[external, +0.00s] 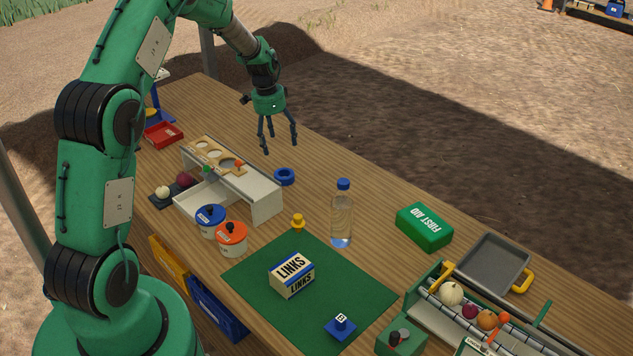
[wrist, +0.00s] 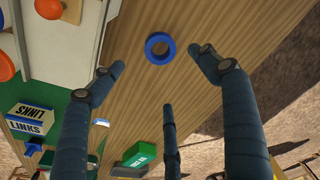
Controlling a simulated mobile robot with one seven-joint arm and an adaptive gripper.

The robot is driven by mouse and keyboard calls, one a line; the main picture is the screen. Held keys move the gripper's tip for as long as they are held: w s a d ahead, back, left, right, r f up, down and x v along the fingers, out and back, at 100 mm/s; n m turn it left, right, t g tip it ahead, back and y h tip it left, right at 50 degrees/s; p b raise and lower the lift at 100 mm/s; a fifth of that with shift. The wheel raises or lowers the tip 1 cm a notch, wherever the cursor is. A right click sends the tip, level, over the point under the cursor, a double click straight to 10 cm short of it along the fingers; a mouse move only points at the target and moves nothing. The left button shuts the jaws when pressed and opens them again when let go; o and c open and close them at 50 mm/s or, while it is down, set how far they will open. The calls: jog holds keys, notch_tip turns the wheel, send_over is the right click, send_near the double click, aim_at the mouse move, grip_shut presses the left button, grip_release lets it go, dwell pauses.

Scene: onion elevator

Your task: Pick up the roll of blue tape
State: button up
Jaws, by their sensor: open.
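The roll of blue tape (external: 284,176) lies flat on the wooden table, to the right of the white stand. It also shows near the top middle of the wrist view (wrist: 160,35), a ring with wood visible through its hole. My gripper (external: 278,140) is open and empty above the table, higher than the tape and a little behind it in the external view. In the wrist view its fingers (wrist: 160,75) are spread, with the tape beyond and between the two outer fingertips. Nothing touches the tape.
The white stand (external: 262,206) with a wooden holed top is close to the tape's left. A water bottle (external: 342,218), a small yellow piece (external: 298,221) and a green mat (external: 250,275) are nearer the camera. The table right of the tape is clear.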

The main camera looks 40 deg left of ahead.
send_over(284, 173)
jog(key=f, duration=0.5)
jog(key=s+f, duration=0.1)
jog(key=f, duration=0.2)
jog(key=shift+a+f+b, duration=0.1)
jog(key=shift+f+b, duration=0.05)
jog(key=shift+b, duration=0.25)
jog(key=shift+w+f+b, duration=0.2)
jog(key=shift+f+b, duration=0.05)
jog(key=shift+f, duration=1.05)
jog(key=shift+w+f+b, duration=0.15)
jog(key=shift+f+b, duration=0.05)
jog(key=shift+f, duration=1.1)
jog(key=c, duration=1.2)
